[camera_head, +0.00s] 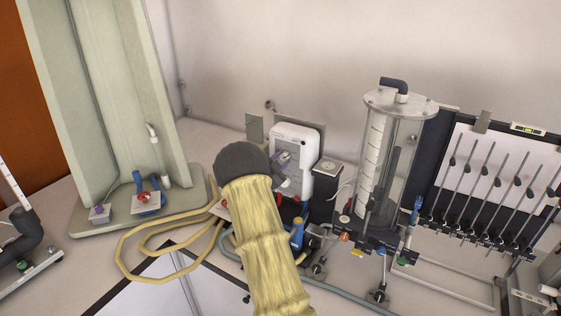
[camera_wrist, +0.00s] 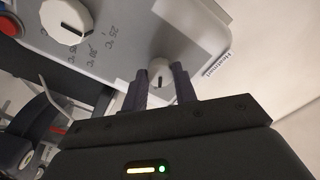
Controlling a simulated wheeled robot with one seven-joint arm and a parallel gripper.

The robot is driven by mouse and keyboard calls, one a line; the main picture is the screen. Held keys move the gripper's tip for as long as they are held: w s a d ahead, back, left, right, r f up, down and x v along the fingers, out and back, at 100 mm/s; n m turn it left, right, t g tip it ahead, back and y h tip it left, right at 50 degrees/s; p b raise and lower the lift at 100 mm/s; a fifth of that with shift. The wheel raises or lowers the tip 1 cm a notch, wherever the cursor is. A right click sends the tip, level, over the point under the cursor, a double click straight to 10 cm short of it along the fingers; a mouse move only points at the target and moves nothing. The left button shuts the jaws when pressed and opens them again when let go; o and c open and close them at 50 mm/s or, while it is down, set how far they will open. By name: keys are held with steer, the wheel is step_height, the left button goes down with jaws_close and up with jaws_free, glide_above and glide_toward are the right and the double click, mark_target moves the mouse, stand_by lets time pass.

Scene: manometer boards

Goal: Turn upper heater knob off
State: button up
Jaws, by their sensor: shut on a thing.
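The heater is a white box (camera_head: 295,140) standing against the back wall in the head view. In the head view my gripper (camera_head: 281,160) is at the front of the box; my arm hides part of the box, and the knobs cannot be made out there.
A black box (camera_head: 326,178) and a clear cylinder (camera_head: 385,160) stand right of the heater. A manometer board (camera_head: 490,180) is further right. A pale green stand (camera_head: 110,110) is at the far left.

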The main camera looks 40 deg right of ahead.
steer(key=shift+f+n, duration=0.1)
steer(key=shift+n, duration=0.2)
steer(key=n+b, duration=0.1)
steer(key=n, duration=0.1)
steer(key=shift+n+b, duration=0.3)
steer(key=n, duration=0.2)
steer(key=shift+n, duration=0.3)
steer(key=n, duration=0.6)
steer(key=o, duration=1)
